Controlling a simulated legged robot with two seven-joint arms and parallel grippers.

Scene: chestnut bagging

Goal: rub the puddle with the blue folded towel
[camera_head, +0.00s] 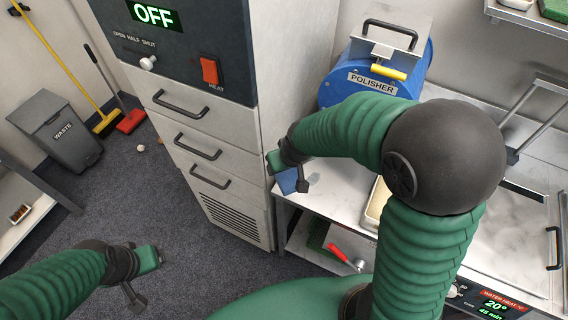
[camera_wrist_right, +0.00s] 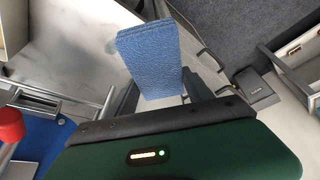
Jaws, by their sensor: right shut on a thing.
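The blue folded towel (camera_wrist_right: 150,50) is held between the dark fingers of my right gripper (camera_wrist_right: 163,92) in the right wrist view. In the head view, my right gripper (camera_head: 290,176) is at the left end of the steel worktop (camera_head: 328,190), and a bit of the blue towel shows below it. A faint, glossy, clear patch (camera_wrist_right: 110,47) lies on the pale surface just left of the towel; it may be the puddle. I cannot tell whether the towel touches the surface. My left gripper (camera_head: 143,277) hangs over the dark floor; its jaw gap is unclear.
A drawer cabinet (camera_head: 195,135) with an OFF display stands left of the worktop. A blue polisher (camera_head: 375,75) sits at the back. A cream tray (camera_head: 376,203) is partly behind my right arm. A waste bin (camera_head: 62,138) stands at the far left.

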